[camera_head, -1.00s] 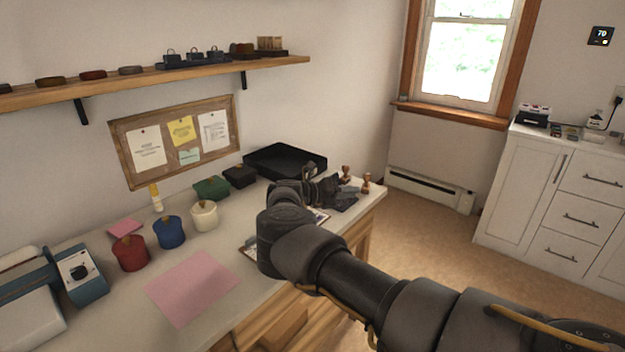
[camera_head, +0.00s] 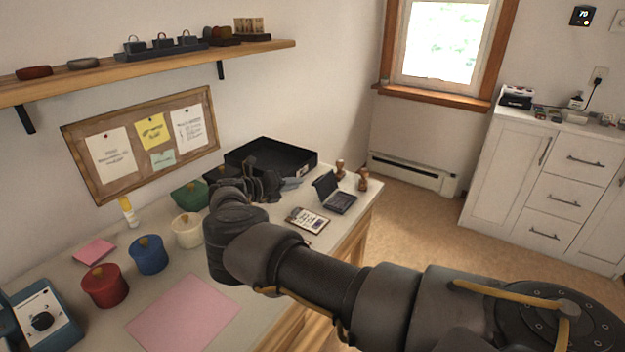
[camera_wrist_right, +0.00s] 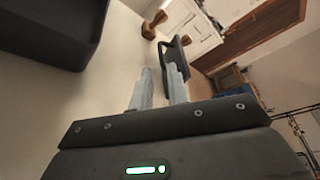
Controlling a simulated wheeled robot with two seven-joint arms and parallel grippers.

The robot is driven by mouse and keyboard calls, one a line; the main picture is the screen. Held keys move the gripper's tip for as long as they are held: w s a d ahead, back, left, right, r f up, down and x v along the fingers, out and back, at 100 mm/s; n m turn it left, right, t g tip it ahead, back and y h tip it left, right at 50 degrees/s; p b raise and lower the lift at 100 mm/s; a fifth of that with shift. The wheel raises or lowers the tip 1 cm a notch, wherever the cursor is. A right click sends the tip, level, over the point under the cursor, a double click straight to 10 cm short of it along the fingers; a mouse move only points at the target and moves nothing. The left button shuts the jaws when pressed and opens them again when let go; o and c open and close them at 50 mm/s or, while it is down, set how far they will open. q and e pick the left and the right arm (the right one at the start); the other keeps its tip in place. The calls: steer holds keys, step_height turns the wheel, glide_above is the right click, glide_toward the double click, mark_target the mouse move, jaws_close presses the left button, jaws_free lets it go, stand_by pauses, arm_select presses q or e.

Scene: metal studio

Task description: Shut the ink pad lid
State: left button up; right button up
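The dark ink pad (camera_head: 341,203) sits open near the right end of the desk. Its lid (camera_head: 324,186) stands up, tilted, on the pad's left side. My right gripper (camera_head: 290,183) is above the desk, left of the ink pad and apart from it. In the right wrist view, the two grey fingers of the right gripper (camera_wrist_right: 162,78) are apart with nothing between them. The dark ink pad (camera_wrist_right: 174,52) shows just beyond the fingertips there. My left gripper is not in view.
A black tray (camera_head: 235,160) lies behind the gripper. Wooden stamps (camera_head: 362,180) stand right of the ink pad. A clipboard-like card (camera_head: 310,221) lies in front. Red (camera_head: 105,287), blue (camera_head: 148,256) and white (camera_head: 187,231) pots and a pink sheet (camera_head: 183,316) are at left.

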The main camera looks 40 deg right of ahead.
mark_target(322, 186)
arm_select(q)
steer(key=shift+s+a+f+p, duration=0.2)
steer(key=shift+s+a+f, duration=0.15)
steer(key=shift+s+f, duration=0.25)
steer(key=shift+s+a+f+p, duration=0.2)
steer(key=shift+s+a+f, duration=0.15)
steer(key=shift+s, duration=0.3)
arm_select(e)
steer(key=x, duration=0.7)
steer(key=shift+s+d+f, duration=0.1)
steer(key=shift+d, duration=0.3)
steer(key=shift+c, duration=0.3)
jaws_close()
